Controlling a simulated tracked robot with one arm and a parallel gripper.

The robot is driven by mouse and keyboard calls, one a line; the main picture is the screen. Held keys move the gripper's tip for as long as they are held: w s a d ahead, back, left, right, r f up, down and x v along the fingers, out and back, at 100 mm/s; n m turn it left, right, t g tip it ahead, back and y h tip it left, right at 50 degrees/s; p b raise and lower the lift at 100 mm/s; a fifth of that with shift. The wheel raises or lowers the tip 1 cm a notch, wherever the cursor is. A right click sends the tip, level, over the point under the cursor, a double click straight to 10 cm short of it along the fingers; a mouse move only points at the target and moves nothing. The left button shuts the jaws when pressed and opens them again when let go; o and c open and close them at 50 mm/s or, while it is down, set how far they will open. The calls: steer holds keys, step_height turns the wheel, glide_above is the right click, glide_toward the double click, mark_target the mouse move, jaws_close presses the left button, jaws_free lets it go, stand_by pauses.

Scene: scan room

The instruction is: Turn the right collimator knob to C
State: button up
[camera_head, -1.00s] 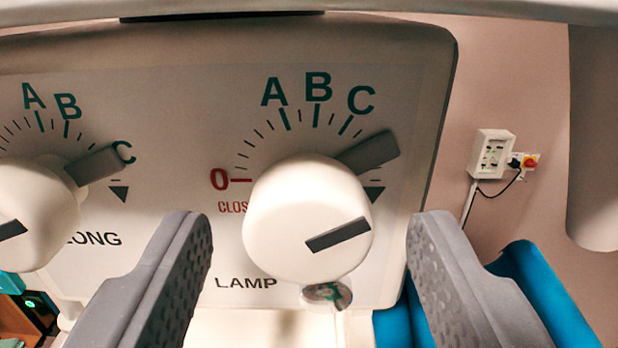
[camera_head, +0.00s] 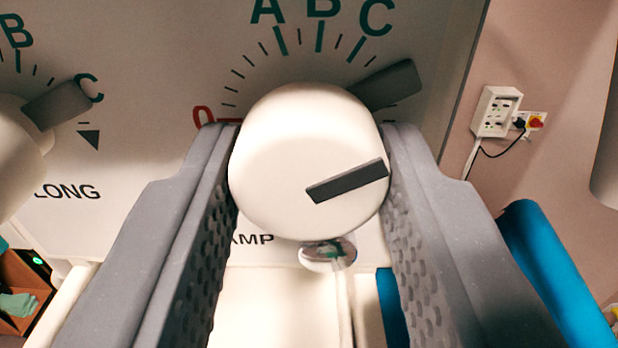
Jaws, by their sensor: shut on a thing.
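The right collimator knob (camera_head: 290,165) is a round white knob with a dark grey bar on its face, tilted up to the right. Its dark grey pointer (camera_head: 387,85) sticks out at the upper right, clockwise past the letter C (camera_head: 376,17). The A and B marks stand to the left of C, and a red 0 (camera_head: 203,117) is at the left. My gripper (camera_head: 309,175) has one finger on each side of the knob and is shut on it. The fingers hide part of the dial's lower markings and most of the LAMP label.
The left knob (camera_head: 18,150), with its own pointer near C, stands at the left edge above the LONG label. A small round fitting (camera_head: 326,254) is just below the right knob. A wall socket box (camera_head: 495,112) and a blue cylinder (camera_head: 548,270) are at the right.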

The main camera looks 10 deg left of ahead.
steer(key=shift+r+n, duration=0.15)
steer(key=shift+n, duration=0.35)
steer(key=shift+n+p, duration=0.8)
steer(key=shift+n, duration=1.5)
steer(key=o, duration=1)
